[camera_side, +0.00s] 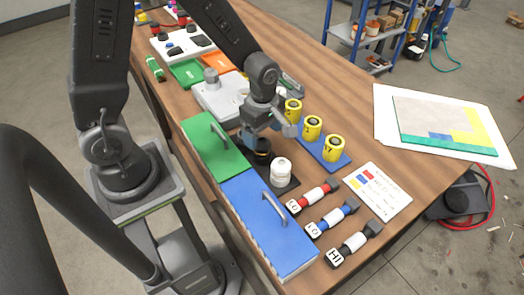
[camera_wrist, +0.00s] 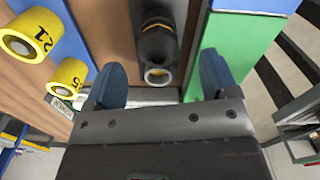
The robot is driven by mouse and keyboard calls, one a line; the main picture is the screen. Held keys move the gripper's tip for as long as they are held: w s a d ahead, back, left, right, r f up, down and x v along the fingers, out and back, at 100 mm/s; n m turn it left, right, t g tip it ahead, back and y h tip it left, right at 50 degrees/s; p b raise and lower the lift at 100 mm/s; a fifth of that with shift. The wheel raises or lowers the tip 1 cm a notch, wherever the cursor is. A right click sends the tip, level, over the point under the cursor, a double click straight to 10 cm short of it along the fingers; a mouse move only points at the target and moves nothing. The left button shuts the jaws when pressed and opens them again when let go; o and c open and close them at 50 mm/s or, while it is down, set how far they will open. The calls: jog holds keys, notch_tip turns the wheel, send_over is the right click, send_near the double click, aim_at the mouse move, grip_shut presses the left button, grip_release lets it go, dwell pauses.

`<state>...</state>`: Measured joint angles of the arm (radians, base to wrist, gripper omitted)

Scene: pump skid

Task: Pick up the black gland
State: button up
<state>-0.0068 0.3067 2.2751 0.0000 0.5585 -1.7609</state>
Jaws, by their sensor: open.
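The black gland (camera_side: 261,155) stands on a dark plate (camera_side: 293,184) between the lidded boxes and the yellow rolls. In the wrist view the black gland (camera_wrist: 158,42) shows a thin yellow band and a pale ring at its near end. My gripper (camera_wrist: 160,64) is open, with one blue-grey finger to the left and one to the right of the gland's line. Both fingers look clear of it. In the side view my gripper (camera_side: 262,132) is just above the gland and partly covers it. A white gland (camera_side: 281,173) stands next to it on the plate.
A green-lidded box (camera_side: 213,150) and a blue-lidded box (camera_side: 265,222) with raised handles lie to the left. Several yellow rolls (camera_side: 334,148) stand on a blue strip to the right. Labelled cylinders (camera_side: 331,216) lie in front. A grey housing (camera_side: 217,97) sits behind.

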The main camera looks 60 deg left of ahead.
aim_at(263, 140)
jog(key=f, duration=0.5)
jog(key=shift+w+a, duration=0.15)
jog(key=shift+a, duration=0.1)
jog(key=c, duration=1.1)
